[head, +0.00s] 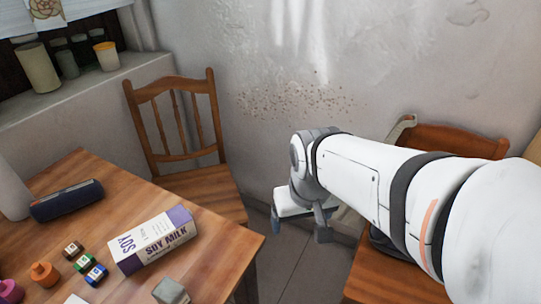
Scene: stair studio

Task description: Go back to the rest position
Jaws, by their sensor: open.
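My gripper (298,228) hangs at the end of my white arm, beyond the right edge of the wooden table (215,249). Its two dark fingers are spread apart over the gap between the table and the chair at the right. I see nothing between the fingers. My arm reaches in from the right side of the picture and hides part of the right chair.
A soy milk carton (153,240) lies on the table, with a dark cylinder (67,201), small lettered cubes (85,263) and a grey cube (171,291). Wooden chairs stand behind the table (186,135) and at right (450,140). A wall closes the back.

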